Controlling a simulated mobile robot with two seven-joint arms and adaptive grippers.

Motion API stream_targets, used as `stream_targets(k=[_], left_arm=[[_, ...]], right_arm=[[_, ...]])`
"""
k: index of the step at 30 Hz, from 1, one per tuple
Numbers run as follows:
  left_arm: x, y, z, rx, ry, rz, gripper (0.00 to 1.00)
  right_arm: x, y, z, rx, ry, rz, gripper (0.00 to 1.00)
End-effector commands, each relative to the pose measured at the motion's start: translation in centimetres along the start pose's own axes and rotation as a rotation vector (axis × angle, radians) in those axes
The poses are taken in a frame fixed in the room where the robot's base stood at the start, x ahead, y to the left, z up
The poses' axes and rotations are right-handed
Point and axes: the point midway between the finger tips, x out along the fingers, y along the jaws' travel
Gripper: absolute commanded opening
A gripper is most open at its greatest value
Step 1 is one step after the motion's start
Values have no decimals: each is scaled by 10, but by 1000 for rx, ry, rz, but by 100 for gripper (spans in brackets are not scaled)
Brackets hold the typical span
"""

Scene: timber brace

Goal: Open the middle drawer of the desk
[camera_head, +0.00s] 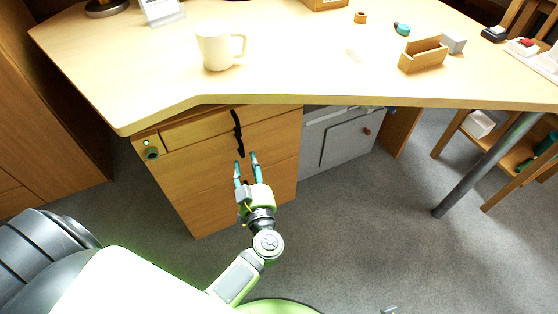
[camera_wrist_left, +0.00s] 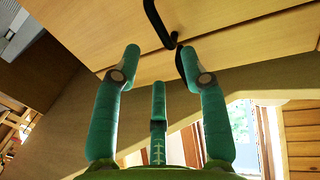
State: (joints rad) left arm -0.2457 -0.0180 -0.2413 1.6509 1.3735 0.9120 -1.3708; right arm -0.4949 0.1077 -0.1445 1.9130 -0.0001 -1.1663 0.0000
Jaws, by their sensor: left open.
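The wooden drawer unit (camera_head: 215,165) stands under the left part of the desk. Its front carries black bar handles, an upper one (camera_head: 236,121) and the middle drawer's handle (camera_head: 240,146) below it. The drawers look shut. My left gripper (camera_head: 246,162) is open and empty, with its teal fingers pointing at the drawer front just below the middle handle. In the left wrist view, a black handle (camera_wrist_left: 155,20) lies just beyond the fingertips, and part of another dark handle (camera_wrist_left: 180,62) shows by the right finger. Contact cannot be told. My right gripper is not in view.
The desk top (camera_head: 300,75) overhangs the drawers and holds a white mug (camera_head: 216,46) and a small wooden box (camera_head: 423,54). A grey cabinet (camera_head: 340,140) stands right of the drawers, and a metal desk leg (camera_head: 485,165) farther right. The carpet in front is clear.

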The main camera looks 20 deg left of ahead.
Motion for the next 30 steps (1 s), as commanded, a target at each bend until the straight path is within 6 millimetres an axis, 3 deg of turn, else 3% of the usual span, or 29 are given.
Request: stream_targets(k=[15,26,29,30], left_arm=[[65,-2,-1,0,1,-8,44],[71,-2,-2,-1,-1,-8,44],[70,-2,-2,-1,-1,-7,4],[70,-2,-2,-1,-1,-7,0]], right_arm=[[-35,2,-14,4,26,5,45],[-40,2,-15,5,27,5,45],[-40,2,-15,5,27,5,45],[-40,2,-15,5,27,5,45]])
